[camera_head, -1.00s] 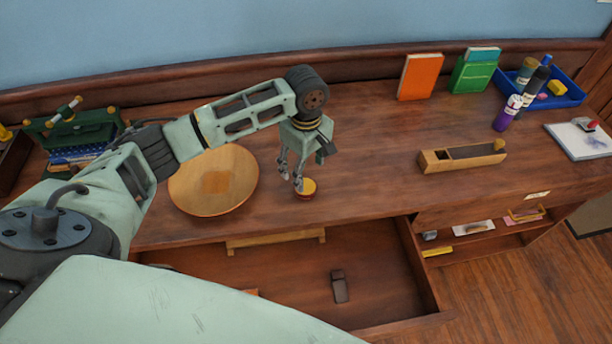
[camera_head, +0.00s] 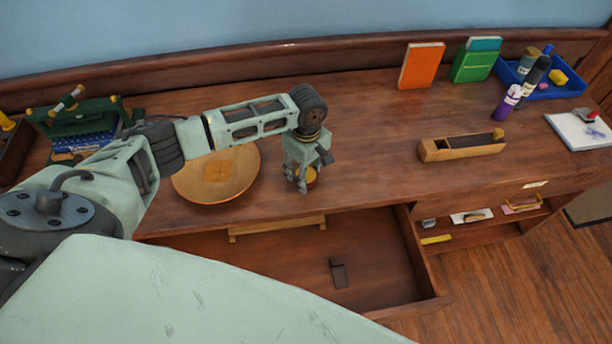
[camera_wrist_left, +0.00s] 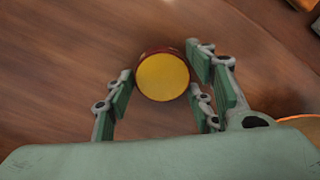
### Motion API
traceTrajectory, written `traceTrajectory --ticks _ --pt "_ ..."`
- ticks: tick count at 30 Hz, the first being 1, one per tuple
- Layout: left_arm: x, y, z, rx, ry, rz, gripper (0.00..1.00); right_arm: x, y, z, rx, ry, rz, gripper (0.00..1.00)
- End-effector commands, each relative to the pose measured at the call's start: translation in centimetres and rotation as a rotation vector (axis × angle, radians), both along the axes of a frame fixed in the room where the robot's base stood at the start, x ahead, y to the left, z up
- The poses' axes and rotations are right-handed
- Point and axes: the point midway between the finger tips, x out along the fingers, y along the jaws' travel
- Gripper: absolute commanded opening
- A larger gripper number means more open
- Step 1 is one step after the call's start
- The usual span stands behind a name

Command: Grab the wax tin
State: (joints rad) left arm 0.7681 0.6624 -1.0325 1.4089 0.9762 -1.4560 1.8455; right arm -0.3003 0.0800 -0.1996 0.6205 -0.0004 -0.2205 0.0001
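The wax tin (camera_wrist_left: 163,77) is a small round tin with a yellow top and a dark reddish side. It stands on the wooden desk top (camera_head: 370,150), near the front edge. In the head view the tin (camera_head: 311,176) is partly hidden by my left gripper (camera_head: 301,183). In the left wrist view my left gripper (camera_wrist_left: 160,92) is open, with fingers on both sides of the tin. A gap shows on the left; on the right the fingers are very close, and I cannot tell whether they touch. My right gripper is not in view.
A round wooden plate (camera_head: 190,193) lies left of the tin. An open drawer (camera_head: 375,262) juts out below the desk front. A wooden hand plane (camera_head: 460,148) and a purple bottle (camera_head: 507,103) stand to the right. The desk between tin and plane is clear.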

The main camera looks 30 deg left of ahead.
Motion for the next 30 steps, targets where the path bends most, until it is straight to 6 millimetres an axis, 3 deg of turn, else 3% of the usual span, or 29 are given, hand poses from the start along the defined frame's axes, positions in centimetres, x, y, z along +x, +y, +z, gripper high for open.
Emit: traceTrajectory --ticks 11,23,30 --pt "0.0 0.0 0.0 0.0 0.0 0.0 0.13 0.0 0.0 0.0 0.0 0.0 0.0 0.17" --pt "0.1 0.0 0.8 0.0 -0.001 0.001 0.13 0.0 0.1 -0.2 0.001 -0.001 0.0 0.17" --pt "-0.3 -0.6 4.4 -0.005 -0.002 -0.004 0.13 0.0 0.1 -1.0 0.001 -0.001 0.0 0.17"
